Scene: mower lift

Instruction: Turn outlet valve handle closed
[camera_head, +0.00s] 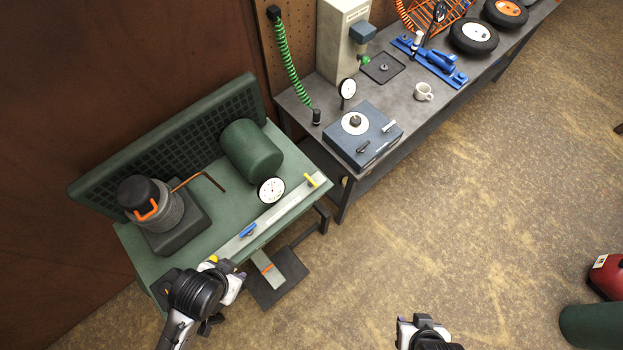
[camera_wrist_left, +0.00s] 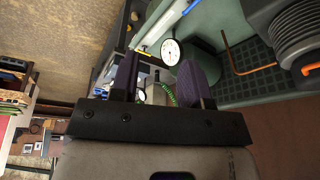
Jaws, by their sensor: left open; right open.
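A long pale metal bar (camera_head: 278,211) lies along the front of the green compressor bench. It carries a blue valve handle (camera_head: 248,230) near its left part and a yellow valve handle (camera_head: 311,180) near its right end. I cannot tell which is the outlet handle. A round white gauge (camera_head: 271,190) stands behind the bar and also shows in the left wrist view (camera_wrist_left: 172,50). My left gripper (camera_head: 228,280) is at the bar's left end; its purple fingers (camera_wrist_left: 159,78) are apart and empty. My right gripper (camera_head: 420,327) is over the floor, away from the bench.
The green bench (camera_head: 150,252) bears a green cylinder (camera_head: 250,150) and a dark ribbed pump (camera_head: 152,205). A pedal (camera_head: 267,268) sticks out in front. A grey workbench (camera_head: 420,122) with tools stands beyond. The floor at right is mostly clear.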

